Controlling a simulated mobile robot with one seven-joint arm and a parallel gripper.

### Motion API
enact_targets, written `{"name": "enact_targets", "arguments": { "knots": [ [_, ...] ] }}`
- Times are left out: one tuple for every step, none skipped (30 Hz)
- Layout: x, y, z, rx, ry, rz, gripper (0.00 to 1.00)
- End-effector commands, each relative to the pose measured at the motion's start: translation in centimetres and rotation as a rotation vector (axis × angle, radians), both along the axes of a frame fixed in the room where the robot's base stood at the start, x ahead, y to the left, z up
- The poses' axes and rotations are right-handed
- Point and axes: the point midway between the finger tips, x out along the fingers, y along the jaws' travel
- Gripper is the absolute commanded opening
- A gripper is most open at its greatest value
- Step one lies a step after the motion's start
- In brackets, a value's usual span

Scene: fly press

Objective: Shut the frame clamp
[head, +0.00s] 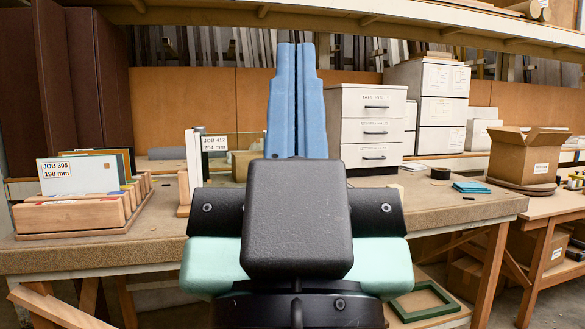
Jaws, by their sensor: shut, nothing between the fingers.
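My gripper (294,62) stands upright in the middle of the head view, in front of the workbench (455,206). Its two blue fingers are pressed together with nothing between them. Its dark body and pale green parts cover the centre of the bench. I cannot make out the frame clamp; it may be hidden behind my gripper or out of view. A small green frame (425,302) lies low, under the bench at the right.
A wooden rack with a JOB 305 card (80,177) stands at the bench's left. A JOB 412 card (214,143) stands left of my fingers. White drawers (372,130) stand behind, to the right. A cardboard box (525,157) sits farther right. The bench's right front is mostly clear.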

Motion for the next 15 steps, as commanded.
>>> {"name": "enact_targets", "arguments": {
  "knots": [
    [0.0, 0.0, 3.4, 0.000, -0.001, 0.000, 0.00],
    [0.0, 0.0, 4.4, 0.000, -0.001, 0.000, 0.00],
    [0.0, 0.0, 5.8, 0.000, -0.001, 0.000, 0.00],
    [0.0, 0.0, 6.9, 0.000, -0.001, 0.000, 0.00],
    [0.0, 0.0, 7.9, -0.001, -0.001, 0.001, 0.00],
    [0.0, 0.0, 9.3, -0.001, -0.001, 0.001, 0.00],
    [0.0, 0.0, 10.3, -0.001, -0.001, 0.001, 0.00],
    [0.0, 0.0, 11.3, -0.001, -0.001, 0.001, 0.00],
    [0.0, 0.0, 12.6, 0.000, -0.001, 0.001, 0.00],
    [0.0, 0.0, 13.6, 0.000, -0.001, 0.001, 0.00],
    [0.0, 0.0, 14.6, 0.000, -0.001, 0.001, 0.00],
    [0.0, 0.0, 15.9, 0.000, -0.001, 0.001, 0.00],
    [0.0, 0.0, 16.9, 0.000, -0.001, 0.001, 0.00],
    [0.0, 0.1, 17.9, 0.000, -0.001, 0.001, 0.00],
    [0.0, 0.1, 19.3, 0.000, -0.001, 0.001, 0.00]
  ]
}}
